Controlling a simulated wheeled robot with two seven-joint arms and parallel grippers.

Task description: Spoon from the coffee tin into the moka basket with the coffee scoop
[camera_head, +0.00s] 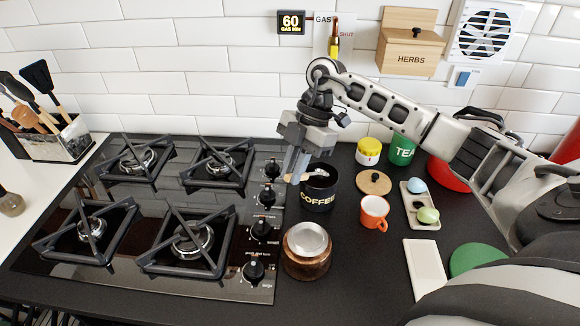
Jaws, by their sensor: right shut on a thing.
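The black coffee tin (318,198) stands open on the dark worktop, right of the hob. My right gripper (294,178) points down at the tin's left rim, shut on the coffee scoop (318,174). A pale part of the scoop shows at the tin's mouth; its bowl cannot be made out. The moka basket (308,238), a silvery round piece, sits on top of a copper-brown round base (306,268) in front of the tin. Whether coffee is in the basket cannot be told. My left gripper is not in view.
The gas hob (150,287) with raised pan supports lies left. A wooden lid (374,183), an orange cup (375,212), a green tea tin (402,149), a yellow-topped jar (368,151) and a tray (410,198) stand right. The worktop between base and white slab (424,267) is clear.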

